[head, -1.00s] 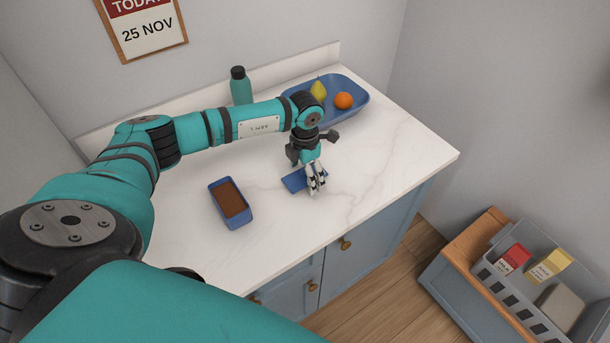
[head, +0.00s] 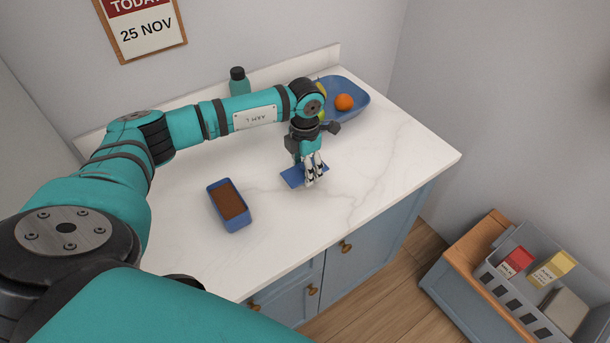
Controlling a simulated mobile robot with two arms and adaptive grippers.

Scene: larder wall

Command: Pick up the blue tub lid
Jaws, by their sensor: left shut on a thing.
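The blue tub lid (head: 292,177) is a flat blue piece at the middle of the white counter, partly hidden by my left gripper (head: 313,180). My left gripper points down and is shut on the lid near its right side. The lid looks level and at or just above the counter; I cannot tell if it touches. The blue tub (head: 240,222), open and filled with something brown, stands to the left and nearer. My right gripper is not in view.
A blue tray (head: 356,110) with an orange (head: 344,102) and a partly hidden yellow-green fruit stands at the back right. A teal bottle (head: 238,82) stands behind my arm. The counter (head: 370,180) is clear to the right. A grey crate (head: 510,284) with cartons sits lower right.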

